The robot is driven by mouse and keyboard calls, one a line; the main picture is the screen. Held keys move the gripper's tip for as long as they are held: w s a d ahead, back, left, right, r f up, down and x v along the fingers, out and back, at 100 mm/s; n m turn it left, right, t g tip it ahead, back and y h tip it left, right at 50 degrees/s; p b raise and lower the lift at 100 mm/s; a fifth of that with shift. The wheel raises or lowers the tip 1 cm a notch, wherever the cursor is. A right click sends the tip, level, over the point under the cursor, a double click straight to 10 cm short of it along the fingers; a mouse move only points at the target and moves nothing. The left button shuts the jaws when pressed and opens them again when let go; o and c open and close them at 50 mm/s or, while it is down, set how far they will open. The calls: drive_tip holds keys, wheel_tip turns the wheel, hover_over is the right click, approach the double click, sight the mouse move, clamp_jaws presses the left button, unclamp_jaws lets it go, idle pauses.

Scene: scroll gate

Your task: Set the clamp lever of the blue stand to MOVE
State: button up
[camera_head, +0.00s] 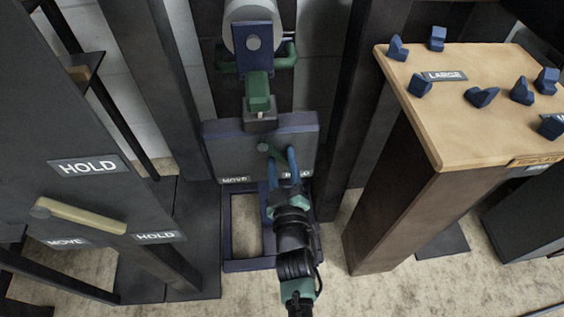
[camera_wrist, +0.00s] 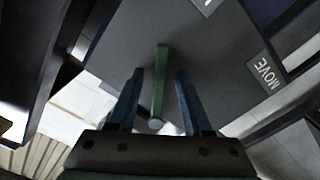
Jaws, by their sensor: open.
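The blue stand (camera_head: 212,135) is in the middle of the head view, with a grey plate marked MOVE (camera_head: 234,180) at lower left and HOLD (camera_head: 296,174) at lower right. Its green clamp lever (camera_head: 276,152) slants from a round grey knob (camera_head: 263,147) down right, toward HOLD. My gripper (camera_head: 282,160) is open at the plate, its blue fingers around the lever's lower end. In the wrist view the green lever (camera_wrist: 161,80) lies between the open fingers (camera_wrist: 155,88), with a gap on both sides. The MOVE label (camera_wrist: 265,72) shows at the right there.
A dark panel at left carries a HOLD sign (camera_head: 89,166) and a beige lever (camera_head: 80,215). A wooden-topped cabinet (camera_head: 440,140) at right holds several blue pieces and a LARGE label (camera_head: 445,76). Dark posts flank the stand.

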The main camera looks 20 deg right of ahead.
clamp_jaws()
idle(1.3)
